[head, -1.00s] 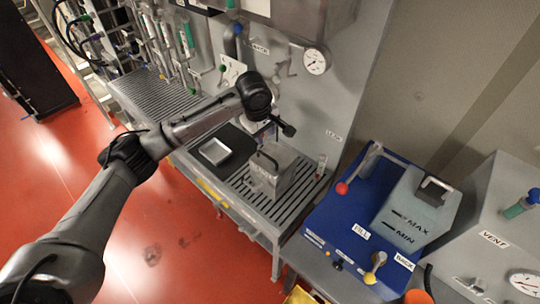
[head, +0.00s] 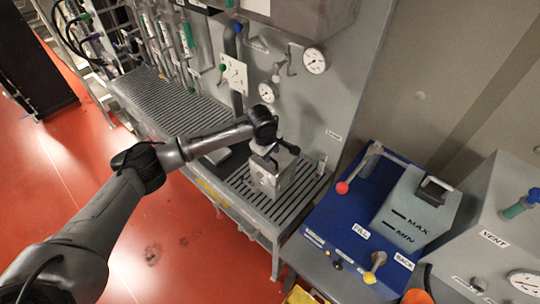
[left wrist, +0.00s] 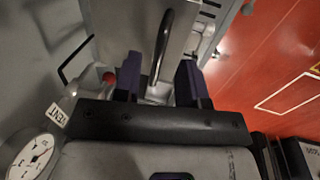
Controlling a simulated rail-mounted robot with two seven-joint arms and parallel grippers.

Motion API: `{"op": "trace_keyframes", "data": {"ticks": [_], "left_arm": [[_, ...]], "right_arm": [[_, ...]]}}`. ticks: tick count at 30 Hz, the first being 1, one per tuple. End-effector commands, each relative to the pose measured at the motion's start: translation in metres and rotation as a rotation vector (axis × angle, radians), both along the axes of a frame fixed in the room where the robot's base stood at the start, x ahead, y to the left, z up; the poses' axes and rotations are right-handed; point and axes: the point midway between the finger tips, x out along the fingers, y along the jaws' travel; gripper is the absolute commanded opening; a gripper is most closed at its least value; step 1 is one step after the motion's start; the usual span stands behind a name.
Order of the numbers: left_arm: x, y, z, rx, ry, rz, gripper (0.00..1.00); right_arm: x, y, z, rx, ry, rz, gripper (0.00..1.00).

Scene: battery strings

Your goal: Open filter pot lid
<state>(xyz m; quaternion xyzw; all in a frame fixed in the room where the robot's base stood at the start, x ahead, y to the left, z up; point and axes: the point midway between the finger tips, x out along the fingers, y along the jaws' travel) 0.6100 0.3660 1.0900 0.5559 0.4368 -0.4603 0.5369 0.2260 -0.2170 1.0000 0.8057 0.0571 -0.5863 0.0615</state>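The filter pot (head: 270,181) is a grey metal box on the slatted bench. Its top is largely hidden by my left arm in the head view. My left gripper (head: 272,150) is at the top of the pot. In the left wrist view a dark curved bar handle (left wrist: 163,42) rises between the two purple fingers of my left gripper (left wrist: 159,68). The fingers stand apart, one on each side of the handle, with visible gaps. My right gripper is in neither view.
A wall panel with round gauges (head: 314,61) stands close behind the pot. A slatted bench (head: 165,95) extends to the left. A blue unit (head: 330,222) with a red-knobbed lever (head: 342,187) is at the right. Open red floor (head: 165,240) lies in front.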

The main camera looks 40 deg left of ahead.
Motion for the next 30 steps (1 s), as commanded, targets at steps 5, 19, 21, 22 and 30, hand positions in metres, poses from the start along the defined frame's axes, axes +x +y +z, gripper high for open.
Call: {"op": "trace_keyframes", "data": {"ticks": [5,19,21,22,30], "left_arm": [[0.003,0.000,-0.014,0.001,0.001,-0.001,0.38],[0.004,0.000,-0.020,0.000,0.000,-0.001,0.35],[0.004,0.000,-0.020,0.000,0.000,-0.001,0.28],[0.004,0.000,-0.020,0.000,0.000,-0.001,0.26],[0.004,0.000,-0.019,0.001,0.000,-0.001,0.00]], "right_arm": [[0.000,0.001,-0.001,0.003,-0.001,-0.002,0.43],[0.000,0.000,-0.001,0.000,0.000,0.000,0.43],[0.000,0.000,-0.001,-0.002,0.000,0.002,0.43],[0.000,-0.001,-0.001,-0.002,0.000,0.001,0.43],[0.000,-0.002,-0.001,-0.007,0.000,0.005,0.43]]}}
